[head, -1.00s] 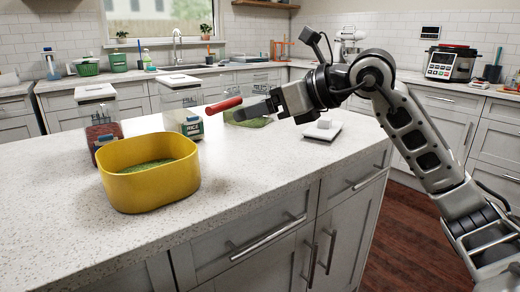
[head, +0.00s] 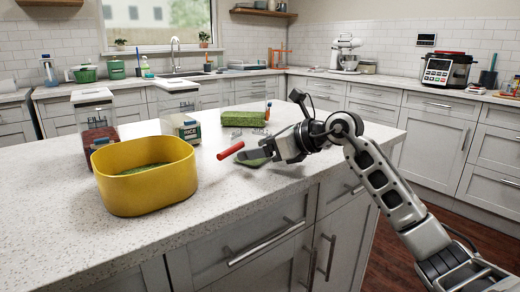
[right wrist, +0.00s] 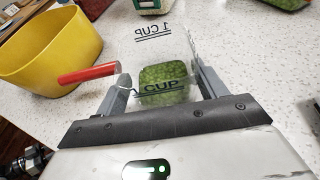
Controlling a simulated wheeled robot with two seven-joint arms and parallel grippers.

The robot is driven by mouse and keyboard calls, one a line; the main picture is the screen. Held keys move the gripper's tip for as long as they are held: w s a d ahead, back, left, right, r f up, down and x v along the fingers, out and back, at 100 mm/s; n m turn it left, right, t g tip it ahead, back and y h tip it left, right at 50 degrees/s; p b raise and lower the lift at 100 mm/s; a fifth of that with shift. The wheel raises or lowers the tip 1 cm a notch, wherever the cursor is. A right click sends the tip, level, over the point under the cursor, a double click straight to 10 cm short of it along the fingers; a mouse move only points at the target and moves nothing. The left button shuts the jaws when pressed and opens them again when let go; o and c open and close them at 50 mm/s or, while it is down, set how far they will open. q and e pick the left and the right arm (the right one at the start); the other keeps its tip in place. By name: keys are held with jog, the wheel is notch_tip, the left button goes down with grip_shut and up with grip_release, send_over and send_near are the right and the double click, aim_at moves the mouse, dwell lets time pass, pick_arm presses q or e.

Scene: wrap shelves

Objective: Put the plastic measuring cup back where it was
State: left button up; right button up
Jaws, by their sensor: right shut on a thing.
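The clear plastic measuring cup, with a red handle (head: 231,150), is held low over the island counter. In the right wrist view the cup (right wrist: 160,50) shows "1 CUP" marks, and green grainy stuff shows through its clear walls. My right gripper (head: 256,153) is shut on the cup, with one finger on each side in the right wrist view (right wrist: 163,88). The handle points left, towards the yellow tub (head: 147,190), which holds green stuff. I cannot tell whether the cup touches the counter. My left gripper is not in view.
A rice container (head: 182,126) and a lidded container with red-brown contents (head: 97,128) stand behind the tub. A green block (head: 243,118) lies behind the cup, with small clear items near it. The counter (head: 240,200) is clear in front of the cup.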

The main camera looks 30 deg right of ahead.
jog(key=o, duration=1.1)
jog(key=shift+o, duration=0.2)
jog(key=shift+r, duration=0.2)
jog(key=b+v, duration=0.1)
jog(key=v, duration=0.9)
jog(key=shift+s+d+b, duration=0.15)
jog(key=shift+s+b, duration=0.15)
jog(key=shift+b, duration=0.1)
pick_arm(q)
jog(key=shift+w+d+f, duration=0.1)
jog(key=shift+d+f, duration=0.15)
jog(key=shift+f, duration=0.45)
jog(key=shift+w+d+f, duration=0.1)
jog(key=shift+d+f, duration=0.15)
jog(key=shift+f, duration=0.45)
pick_arm(e)
jog(key=shift+s+d+r, duration=0.25)
jog(key=shift+s+r, duration=0.1)
jog(key=shift+s, duration=0.15)
